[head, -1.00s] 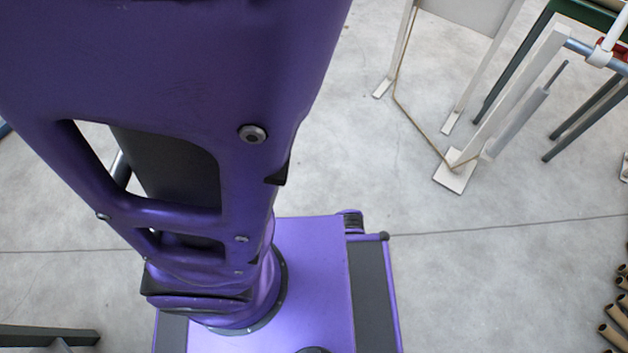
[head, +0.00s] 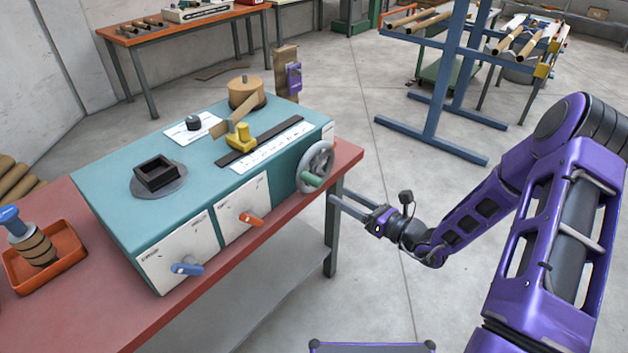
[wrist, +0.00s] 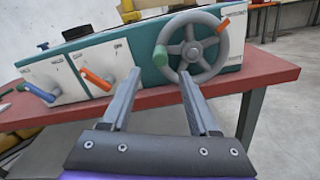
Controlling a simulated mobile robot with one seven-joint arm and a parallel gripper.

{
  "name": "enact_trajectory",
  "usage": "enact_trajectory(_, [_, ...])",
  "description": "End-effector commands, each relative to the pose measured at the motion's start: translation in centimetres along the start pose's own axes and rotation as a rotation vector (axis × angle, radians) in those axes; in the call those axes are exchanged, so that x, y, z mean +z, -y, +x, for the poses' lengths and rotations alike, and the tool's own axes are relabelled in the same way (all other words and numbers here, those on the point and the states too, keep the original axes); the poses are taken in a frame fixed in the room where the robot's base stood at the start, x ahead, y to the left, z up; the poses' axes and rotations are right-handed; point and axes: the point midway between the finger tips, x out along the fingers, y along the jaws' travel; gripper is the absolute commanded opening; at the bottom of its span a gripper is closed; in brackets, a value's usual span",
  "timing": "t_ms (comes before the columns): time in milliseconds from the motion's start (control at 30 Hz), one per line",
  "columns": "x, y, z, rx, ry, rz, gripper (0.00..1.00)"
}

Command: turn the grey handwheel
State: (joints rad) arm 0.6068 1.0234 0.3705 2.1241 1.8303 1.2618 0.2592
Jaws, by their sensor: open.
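The grey handwheel (head: 329,155) is a spoked wheel on the front right end of the teal machine (head: 118,196). It carries a green handle (head: 311,180), at the lower part of the wheel in the head view. My gripper (head: 339,196) is open and empty, with two long parallel fingers pointing at the bench. It is short of the wheel, to its right and lower in the head view.
The machine stands on a red bench (head: 349,157) whose edge lies near my fingers. An orange lever (head: 251,220) and a blue lever (head: 187,269) stick out of its front. A red tray (head: 72,272) is at left.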

Motion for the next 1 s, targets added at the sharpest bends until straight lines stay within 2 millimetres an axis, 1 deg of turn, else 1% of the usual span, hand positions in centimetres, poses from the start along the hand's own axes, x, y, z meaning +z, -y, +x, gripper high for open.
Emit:
enact_trajectory(33, [-0.1,-0.1,1.3,0.004,-0.001,0.0,0.61])
enact_trajectory(200, [-0.1,-0.1,4.9,0.004,-0.001,-0.001,0.61])
enact_trajectory(300, [-0.1,-0.1,6.8,0.003,-0.001,-0.001,0.61])
enact_trajectory(433, [-0.1,-0.1,8.6,0.002,-0.001,-0.001,0.61])
enact_trajectory(500, [-0.1,0.0,9.2,0.0,-0.001,-0.002,0.61])
enact_trajectory(633, [-0.1,0.0,9.8,-0.001,-0.002,-0.001,0.61])
enact_trajectory(900, [-0.1,0.0,9.9,-0.001,-0.002,-0.001,0.61])
enact_trajectory(967, [-0.1,0.0,9.9,-0.001,-0.001,-0.001,0.5])
enact_trajectory(1000, [-0.1,0.0,9.9,-0.001,-0.001,-0.001,0.43])
